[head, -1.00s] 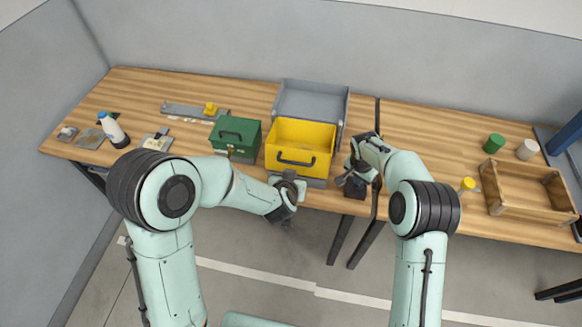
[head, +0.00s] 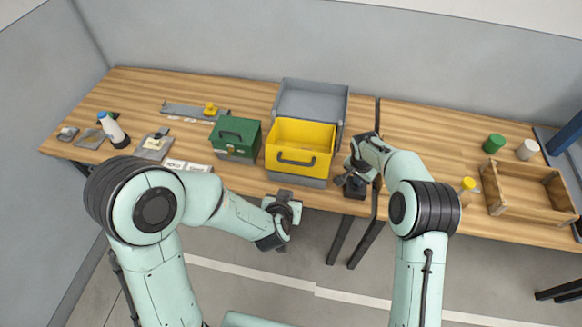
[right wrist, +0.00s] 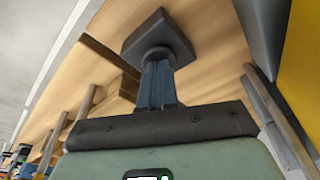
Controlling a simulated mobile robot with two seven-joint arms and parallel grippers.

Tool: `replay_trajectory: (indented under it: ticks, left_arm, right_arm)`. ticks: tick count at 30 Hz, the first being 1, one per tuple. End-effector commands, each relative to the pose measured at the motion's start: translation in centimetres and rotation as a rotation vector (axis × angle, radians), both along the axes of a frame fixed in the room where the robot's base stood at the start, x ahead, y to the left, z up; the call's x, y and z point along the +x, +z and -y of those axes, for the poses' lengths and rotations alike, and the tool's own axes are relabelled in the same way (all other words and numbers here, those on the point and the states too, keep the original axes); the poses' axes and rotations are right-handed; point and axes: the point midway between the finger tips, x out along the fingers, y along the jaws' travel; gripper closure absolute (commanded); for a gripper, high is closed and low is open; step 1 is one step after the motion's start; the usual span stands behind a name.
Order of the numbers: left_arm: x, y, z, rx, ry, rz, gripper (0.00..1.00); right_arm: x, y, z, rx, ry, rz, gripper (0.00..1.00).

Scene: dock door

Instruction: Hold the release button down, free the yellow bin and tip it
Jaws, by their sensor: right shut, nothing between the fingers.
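The yellow bin (head: 301,137) sits upright in a grey holder (head: 312,100) on the workbench, its dark handle (head: 296,161) facing me. A small dark box (head: 354,191), which looks like the release button's housing, stands at the front edge to the bin's right. My right gripper (head: 355,181) is shut and empty, its fingertips at the top of that box. In the right wrist view the fingers (right wrist: 158,82) meet a round dark part on the box (right wrist: 158,35); the button itself is hidden. My left gripper (head: 284,197) is in front of the bench edge, below and apart from the handle; its jaws are unclear.
A green toolbox (head: 236,138) stands just left of the bin. A wooden crate (head: 527,191), a green can (head: 494,143) and a yellow-capped bottle (head: 467,185) are at the right. The bench behind my right gripper is clear.

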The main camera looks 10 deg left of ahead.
Motion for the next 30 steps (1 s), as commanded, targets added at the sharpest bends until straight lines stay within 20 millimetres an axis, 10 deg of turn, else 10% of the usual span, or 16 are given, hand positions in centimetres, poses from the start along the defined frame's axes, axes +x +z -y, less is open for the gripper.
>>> replay_trajectory:
  ticks: [30]
  left_arm:
    - [0.0,0.0,0.0,0.000,0.000,-0.001,1.00]
  right_arm:
    - [0.0,6.5,0.0,0.001,-0.001,0.001,1.00]
